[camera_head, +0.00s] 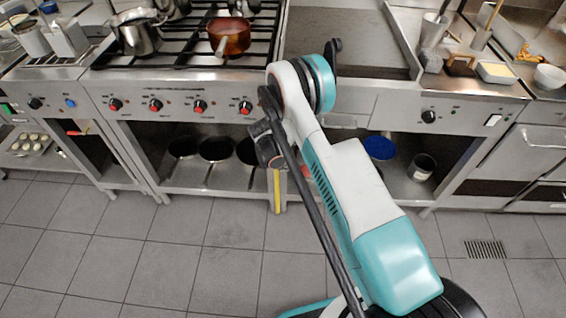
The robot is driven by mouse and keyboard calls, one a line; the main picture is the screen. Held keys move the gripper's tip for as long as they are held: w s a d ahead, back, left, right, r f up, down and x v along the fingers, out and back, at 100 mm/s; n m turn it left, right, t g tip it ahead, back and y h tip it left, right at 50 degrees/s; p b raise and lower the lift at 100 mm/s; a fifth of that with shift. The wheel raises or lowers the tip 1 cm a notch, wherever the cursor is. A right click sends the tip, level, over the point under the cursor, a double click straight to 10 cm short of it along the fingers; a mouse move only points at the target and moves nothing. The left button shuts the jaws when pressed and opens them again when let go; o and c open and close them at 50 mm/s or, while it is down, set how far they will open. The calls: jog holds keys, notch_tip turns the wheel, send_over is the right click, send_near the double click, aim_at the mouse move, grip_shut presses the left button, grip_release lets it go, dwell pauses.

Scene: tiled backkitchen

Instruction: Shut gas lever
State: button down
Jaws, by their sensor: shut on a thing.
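A yellow lever (276,190) hangs upright below the stove front, in front of the open lower shelf. I take it to be the gas lever. My gripper (270,155) is the dark part just above the visible yellow length, and it is shut on the lever's upper end. My own arm links cover much of the view to the right of it, so the fingertips and the lever's pivot are hidden. Another small lever with a red and yellow handle (78,131) shows at the left unit.
The stove front (180,103) carries several red knobs. A copper pot (229,36) and a steel pot (137,33) stand on the burners. The tiled floor (160,255) is clear at left.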

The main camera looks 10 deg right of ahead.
jog(key=shift+r+h, duration=0.15)
jog(key=shift+h, duration=0.25)
dwell(0.3)
jog(key=c, duration=1.9)
grip_release()
jog(key=shift+r, duration=0.1)
jog(key=v, duration=1.1)
jog(key=shift+w+a+r, duration=0.1)
jog(key=shift+a+r, duration=0.2)
jog(key=shift+r, duration=0.05)
